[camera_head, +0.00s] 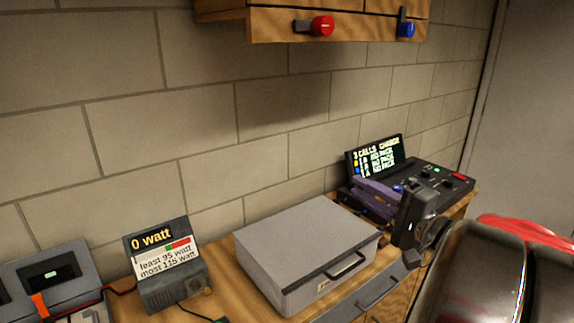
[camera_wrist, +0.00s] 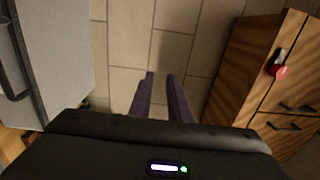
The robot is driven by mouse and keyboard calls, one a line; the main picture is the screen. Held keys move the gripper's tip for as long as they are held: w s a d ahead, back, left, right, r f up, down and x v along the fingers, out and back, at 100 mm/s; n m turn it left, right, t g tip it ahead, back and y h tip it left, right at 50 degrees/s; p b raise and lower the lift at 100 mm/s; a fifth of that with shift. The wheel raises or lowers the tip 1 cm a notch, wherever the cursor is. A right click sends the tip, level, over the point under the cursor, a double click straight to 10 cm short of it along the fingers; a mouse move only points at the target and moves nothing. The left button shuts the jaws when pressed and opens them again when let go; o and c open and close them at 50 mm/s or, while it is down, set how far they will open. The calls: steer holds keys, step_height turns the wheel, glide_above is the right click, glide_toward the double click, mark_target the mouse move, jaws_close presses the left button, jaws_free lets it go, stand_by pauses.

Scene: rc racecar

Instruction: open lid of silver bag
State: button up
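The silver bag (camera_head: 300,235) is a grey box-like case with a flat top, standing on the wooden counter in the head view. A dark handle (camera_head: 347,266) is on its front face. The lid looks closed. In the wrist view the case (camera_wrist: 60,65) fills the left side, with its handle at the left edge. My gripper (camera_head: 360,190) is to the right of the case in the head view, its purple fingers pointing toward the wall. In the wrist view the fingers (camera_wrist: 161,76) are apart with a narrow empty gap, touching nothing visible.
A watt display (camera_head: 165,262) stands left of the case, with another grey device (camera_head: 50,280) further left. A charge screen (camera_head: 377,157) and a dark console (camera_head: 440,180) stand behind my gripper. A wall cabinet (camera_head: 340,24) with red and blue knobs hangs above; it also shows in the wrist view (camera_wrist: 255,70).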

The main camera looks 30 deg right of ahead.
steer(key=shift+c, duration=0.3)
steer(key=shift+s+d+f, duration=0.1)
steer(key=shift+s+d, duration=0.1)
steer(key=shift+d, duration=0.1)
steer(key=shift+c, duration=1.4)
steer(key=d+f, duration=0.1)
steer(key=s+d+f+m+h, duration=0.1)
steer(key=s+d+f+m, duration=0.1)
steer(key=f, duration=0.1)
steer(key=shift+s+d+f+g+h, duration=0.1)
steer(key=shift+s+d+g+h, duration=0.1)
steer(key=shift+g+h, duration=0.1)
jaws_close()
steer(key=s+f+m+g, duration=0.3)
steer(key=s+f+m, duration=0.1)
steer(key=f+m, duration=0.4)
steer(key=s+f+m+g, duration=0.3)
steer(key=f+m, duration=0.5)
steer(key=f, duration=0.3)
steer(key=shift+s+a, duration=0.2)
steer(key=shift+s, duration=0.5)
